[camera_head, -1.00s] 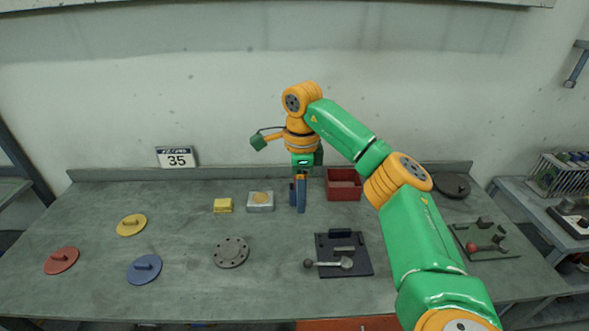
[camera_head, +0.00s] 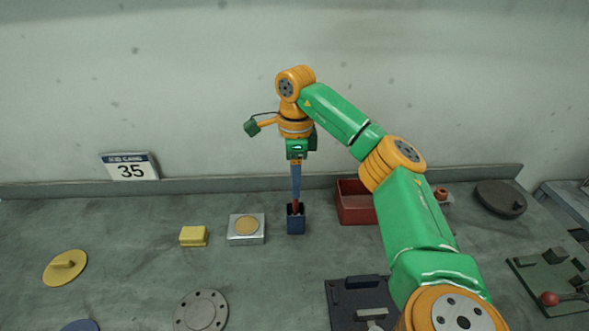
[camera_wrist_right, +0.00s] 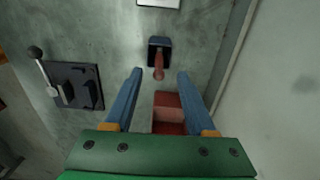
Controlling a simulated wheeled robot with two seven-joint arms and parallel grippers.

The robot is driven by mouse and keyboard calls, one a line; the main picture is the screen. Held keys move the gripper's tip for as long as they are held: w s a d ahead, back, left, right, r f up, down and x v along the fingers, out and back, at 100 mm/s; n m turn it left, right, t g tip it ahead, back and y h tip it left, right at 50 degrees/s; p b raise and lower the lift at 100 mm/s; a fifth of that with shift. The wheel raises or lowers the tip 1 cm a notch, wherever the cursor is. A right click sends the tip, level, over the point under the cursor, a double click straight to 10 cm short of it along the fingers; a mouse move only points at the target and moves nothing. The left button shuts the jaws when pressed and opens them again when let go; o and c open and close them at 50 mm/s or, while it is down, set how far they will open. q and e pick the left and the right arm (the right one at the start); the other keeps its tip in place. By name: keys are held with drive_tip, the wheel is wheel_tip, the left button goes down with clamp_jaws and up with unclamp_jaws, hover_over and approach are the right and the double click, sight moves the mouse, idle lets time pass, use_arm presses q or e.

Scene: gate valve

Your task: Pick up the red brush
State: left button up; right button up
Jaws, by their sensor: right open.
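The red brush (camera_head: 296,208) stands upright in a small dark blue holder (camera_head: 296,226) on the workbench, with its upper part showing above the rim. My right gripper (camera_head: 296,196) points down, and its blue fingers are close to the brush top in the head view. In the right wrist view the gripper (camera_wrist_right: 160,72) has its fingers apart, with the brush (camera_wrist_right: 158,70) appearing between the tips and the holder (camera_wrist_right: 158,42) just beyond. Contact between fingers and brush cannot be made out. My left gripper is in no view.
A red bin (camera_head: 356,208) stands close to the right of the holder. A grey block with a tan disc (camera_head: 246,229) and a yellow block (camera_head: 194,236) are to the left. A dark fixture plate (camera_head: 350,300) lies in front. The bench between is clear.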

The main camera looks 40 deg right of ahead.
sight(296, 215)
drive_tip(key=shift+s+a+f, duration=0.1)
drive_tip(key=shift+s+f, duration=0.1)
drive_tip(key=shift+f, duration=0.25)
wheel_tip(296, 215, down, 6)
drive_tip(key=shift+w+r+p, duration=0.15)
drive_tip(key=shift+p, duration=0.9)
clamp_jaws()
